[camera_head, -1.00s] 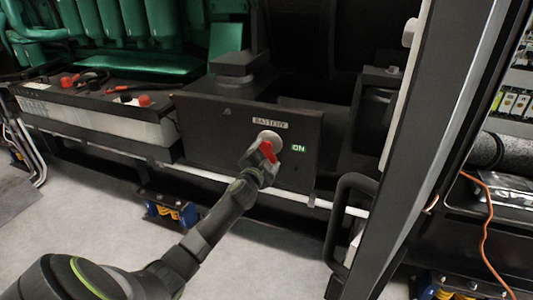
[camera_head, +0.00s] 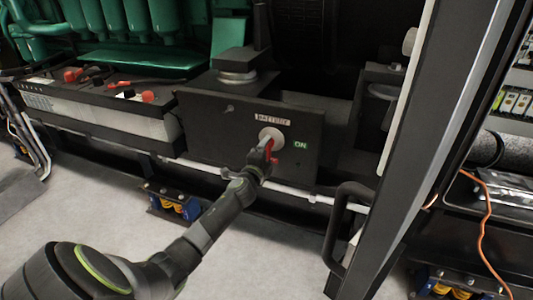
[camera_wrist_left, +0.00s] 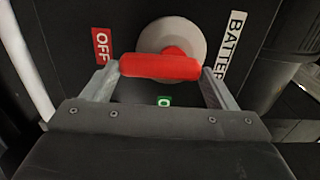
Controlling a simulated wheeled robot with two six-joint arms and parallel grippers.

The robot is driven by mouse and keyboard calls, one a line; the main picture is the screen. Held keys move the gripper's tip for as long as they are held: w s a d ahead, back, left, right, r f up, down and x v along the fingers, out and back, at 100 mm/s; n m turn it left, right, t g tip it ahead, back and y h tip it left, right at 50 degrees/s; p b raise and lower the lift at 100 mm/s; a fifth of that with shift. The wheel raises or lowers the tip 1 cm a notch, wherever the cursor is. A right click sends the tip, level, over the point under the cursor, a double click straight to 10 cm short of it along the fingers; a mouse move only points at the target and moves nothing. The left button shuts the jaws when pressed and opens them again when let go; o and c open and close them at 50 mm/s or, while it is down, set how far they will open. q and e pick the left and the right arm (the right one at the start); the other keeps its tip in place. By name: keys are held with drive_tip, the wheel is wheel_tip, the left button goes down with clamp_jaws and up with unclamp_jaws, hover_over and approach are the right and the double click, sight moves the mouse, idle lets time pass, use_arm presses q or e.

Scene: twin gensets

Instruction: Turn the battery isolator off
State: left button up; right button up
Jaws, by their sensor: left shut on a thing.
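The battery isolator is a red handle (camera_head: 268,149) on a round pale dial (camera_head: 271,137), set in a dark panel (camera_head: 215,130) under a BATTERY label (camera_head: 272,119). A green ON label (camera_head: 301,145) is to its right. In the left wrist view the red handle (camera_wrist_left: 160,66) lies across between both fingers of my left gripper (camera_wrist_left: 160,80). A red OFF label (camera_wrist_left: 103,45) is beyond its left end there; the arm hides that label in the head view. My left gripper (camera_head: 266,160) is shut on the handle, which stands near upright on the panel. My right gripper is not in view.
A battery (camera_head: 100,105) with red and black terminals stands left of the panel. A dark upright post (camera_head: 430,130) with a grab handle (camera_head: 345,225) is on the right. An orange cable (camera_head: 487,225) hangs beyond it. Pale floor (camera_head: 110,215) is open below.

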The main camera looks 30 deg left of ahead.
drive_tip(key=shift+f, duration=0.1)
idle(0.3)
use_arm(q)
drive_tip(key=o, duration=0.9)
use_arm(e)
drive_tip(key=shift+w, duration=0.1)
use_arm(q)
drive_tip(key=shift+o, duration=0.2)
drive_tip(key=p+v, duration=0.2)
drive_tip(key=v, duration=1.5)
drive_tip(key=shift+s+d, duration=0.15)
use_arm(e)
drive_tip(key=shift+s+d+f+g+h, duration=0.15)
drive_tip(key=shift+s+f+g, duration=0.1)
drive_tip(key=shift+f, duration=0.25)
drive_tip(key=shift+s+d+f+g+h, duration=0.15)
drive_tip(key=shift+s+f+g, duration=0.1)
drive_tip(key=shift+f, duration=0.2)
use_arm(q)
drive_tip(key=shift+f, duration=0.1)
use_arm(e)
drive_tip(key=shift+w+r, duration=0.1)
